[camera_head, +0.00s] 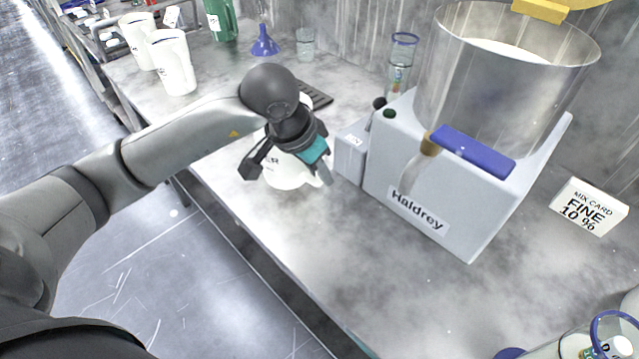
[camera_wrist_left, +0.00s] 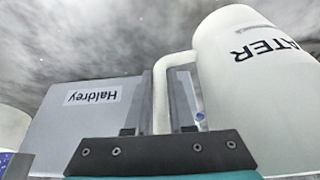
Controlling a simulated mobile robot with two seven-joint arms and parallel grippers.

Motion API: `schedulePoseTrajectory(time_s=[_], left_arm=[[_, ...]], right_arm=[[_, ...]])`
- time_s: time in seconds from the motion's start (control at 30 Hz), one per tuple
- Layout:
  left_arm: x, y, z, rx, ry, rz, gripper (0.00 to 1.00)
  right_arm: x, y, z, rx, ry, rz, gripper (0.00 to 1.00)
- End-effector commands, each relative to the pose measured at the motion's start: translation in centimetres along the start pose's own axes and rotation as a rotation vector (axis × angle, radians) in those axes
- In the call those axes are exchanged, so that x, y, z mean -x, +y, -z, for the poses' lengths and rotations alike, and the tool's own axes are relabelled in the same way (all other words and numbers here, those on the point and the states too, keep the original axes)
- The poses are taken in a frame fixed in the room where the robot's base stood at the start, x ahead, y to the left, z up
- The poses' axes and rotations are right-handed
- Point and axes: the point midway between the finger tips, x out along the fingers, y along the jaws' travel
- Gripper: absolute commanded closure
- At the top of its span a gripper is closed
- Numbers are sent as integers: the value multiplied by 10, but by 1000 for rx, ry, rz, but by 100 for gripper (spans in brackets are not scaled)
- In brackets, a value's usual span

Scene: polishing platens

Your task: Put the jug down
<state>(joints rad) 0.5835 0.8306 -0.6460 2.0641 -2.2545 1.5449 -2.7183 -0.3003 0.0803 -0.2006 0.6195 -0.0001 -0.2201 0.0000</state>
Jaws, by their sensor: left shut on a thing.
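The jug (camera_head: 284,178) is white with dark lettering, partly hidden under my left gripper in the head view. The jug looks about upright. I cannot tell whether its base touches the bench. My right gripper is not in view.
The Haldrey machine (camera_head: 405,205) with its metal drum stands close to the jug's right. Two white jugs (camera_head: 172,62), a blue funnel (camera_head: 264,41) and clear cylinders stand farther back. The bench (camera_head: 330,255) is clear in front.

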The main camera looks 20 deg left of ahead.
Motion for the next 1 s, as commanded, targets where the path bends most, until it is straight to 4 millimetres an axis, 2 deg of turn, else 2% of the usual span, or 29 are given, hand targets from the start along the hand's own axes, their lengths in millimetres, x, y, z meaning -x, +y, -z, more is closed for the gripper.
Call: schedulePoseTrajectory(time_s=[0.2,0.63,0.67,0.9,1.0], left_arm=[[-28,1,-12,2,-2,-2,100],[-34,0,-14,-1,1,1,100],[-34,0,-14,0,-1,0,76],[-33,0,-14,0,-1,0,49],[-33,0,-14,0,-1,0,48]], right_arm=[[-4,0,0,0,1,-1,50],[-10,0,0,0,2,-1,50],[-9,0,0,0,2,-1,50],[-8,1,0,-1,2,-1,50],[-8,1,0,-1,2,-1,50]])
